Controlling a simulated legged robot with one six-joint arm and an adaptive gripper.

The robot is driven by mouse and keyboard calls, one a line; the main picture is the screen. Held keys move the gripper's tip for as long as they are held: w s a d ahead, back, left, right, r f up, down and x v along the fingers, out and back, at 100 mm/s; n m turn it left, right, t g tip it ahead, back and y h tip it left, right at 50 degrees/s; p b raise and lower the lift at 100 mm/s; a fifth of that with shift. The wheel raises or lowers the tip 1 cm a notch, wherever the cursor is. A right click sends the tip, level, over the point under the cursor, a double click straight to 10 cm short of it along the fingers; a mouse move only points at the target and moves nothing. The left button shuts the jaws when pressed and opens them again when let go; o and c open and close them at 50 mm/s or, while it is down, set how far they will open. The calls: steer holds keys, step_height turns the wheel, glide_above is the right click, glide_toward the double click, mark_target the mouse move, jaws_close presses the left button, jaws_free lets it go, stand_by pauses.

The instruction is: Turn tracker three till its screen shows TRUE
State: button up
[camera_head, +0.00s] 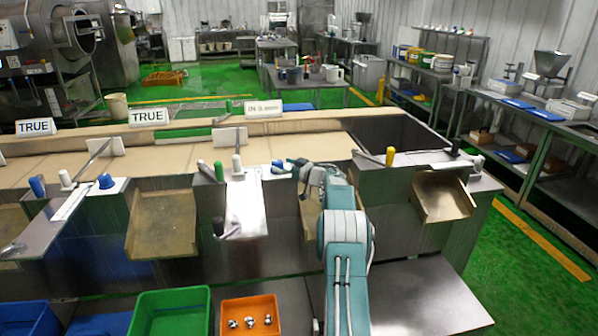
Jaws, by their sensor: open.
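Three white screens stand along the back ledge. The left screen (35,127) and the middle screen (149,117) read TRUE. The right screen (264,108), third from the left, shows different, smaller text that seems to begin with "IN 5"; the rest is too small to read. My teal arm reaches up from the bottom. Whether the gripper touches anything there cannot be told.
White upright plates (230,135) stand on the tan bench top. Metal chutes (162,224) face the front. A green bin (170,312) and an orange bin (249,314) with small parts sit below. Green floor lies to the right.

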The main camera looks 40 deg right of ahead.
steer(key=v, duration=1)
steer(key=shift+d, duration=0.15)
steer(key=w+a+r+m+h, duration=0.3)
steer(key=a+r+h, duration=0.5)
steer(key=a+r, duration=0.75)
steer(key=s+a+r+m+g+h, duration=0.15)
steer(key=s+a+r+g, duration=0.25)
steer(key=s+a, duration=0.6)
steer(key=s+a+f+n+g+y, duration=0.1)
steer(key=s+a+f+g, duration=0.3)
steer(key=s+a, duration=0.6)
steer(key=s+a+f+n+g+y, duration=0.1)
steer(key=s+a+f+g+y, duration=0.3)
steer(key=s, duration=1.4)
steer(key=a+f, duration=0.4)
steer(key=a, duration=0.3)
steer(key=shift+a+f, duration=0.25)
steer(key=shift+a, duration=0.05)
